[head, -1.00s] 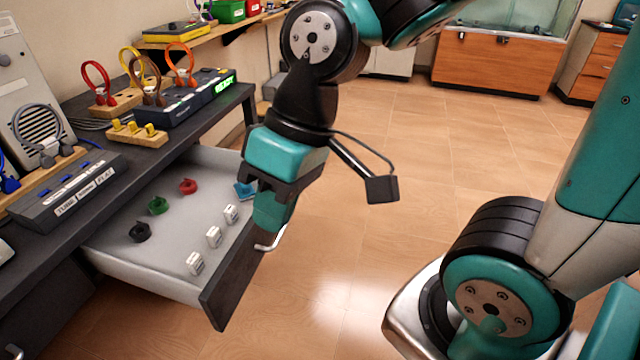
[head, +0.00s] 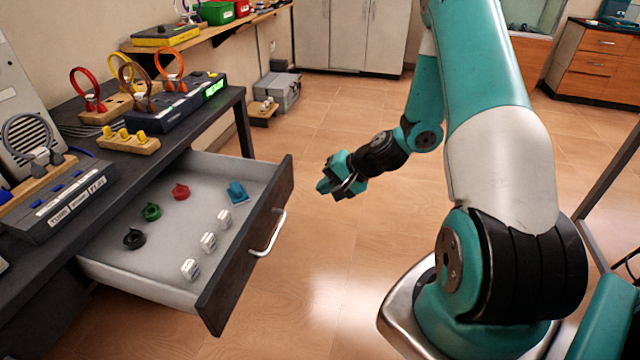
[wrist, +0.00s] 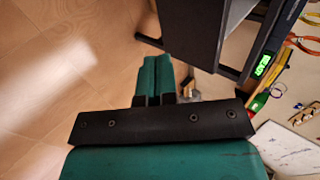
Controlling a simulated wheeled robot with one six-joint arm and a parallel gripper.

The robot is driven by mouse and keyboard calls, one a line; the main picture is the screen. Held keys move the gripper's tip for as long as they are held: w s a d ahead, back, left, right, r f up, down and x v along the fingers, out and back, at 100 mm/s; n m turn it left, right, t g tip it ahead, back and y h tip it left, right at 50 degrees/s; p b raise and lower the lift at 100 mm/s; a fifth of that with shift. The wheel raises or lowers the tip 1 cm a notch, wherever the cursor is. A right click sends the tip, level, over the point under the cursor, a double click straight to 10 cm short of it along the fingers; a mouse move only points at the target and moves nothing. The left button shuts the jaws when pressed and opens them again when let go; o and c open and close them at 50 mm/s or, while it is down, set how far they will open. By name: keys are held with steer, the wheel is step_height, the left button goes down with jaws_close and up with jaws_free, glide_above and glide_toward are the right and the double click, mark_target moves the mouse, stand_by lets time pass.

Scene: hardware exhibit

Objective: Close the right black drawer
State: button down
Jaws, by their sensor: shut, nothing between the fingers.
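The right black drawer (head: 247,256) is pulled out from under the dark workbench in the head view. It has a black front, a light grey inside and a silver bar handle (head: 270,235). Inside lie a black, a green and a red small part, a blue piece and several white blocks. My gripper (head: 326,186) is to the right of the drawer front, apart from it and from the handle. Its teal fingers are shut with nothing between them. The wrist view shows the shut fingers (wrist: 153,80) and a dark furniture edge beyond them.
The workbench top (head: 175,160) holds cable stands, a box with a green display (head: 190,100) and a labelled grey unit (head: 65,205). A grey case (head: 277,90) stands on the floor by the wall. The tiled floor right of the drawer is clear.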

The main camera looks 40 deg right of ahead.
mark_target(281, 198)
steer(key=x, duration=0.3)
steer(key=r+x, duration=0.1)
steer(key=x, duration=0.2)
steer(key=w+x, duration=0.1)
steer(key=x, duration=0.2)
steer(key=shift+w+a+r, duration=0.1)
steer(key=shift+a+r, duration=0.1)
steer(key=shift+a, duration=0.25)
steer(key=shift+w+a, duration=0.35)
steer(key=shift+w, duration=0.15)
steer(key=shift+w, duration=0.1)
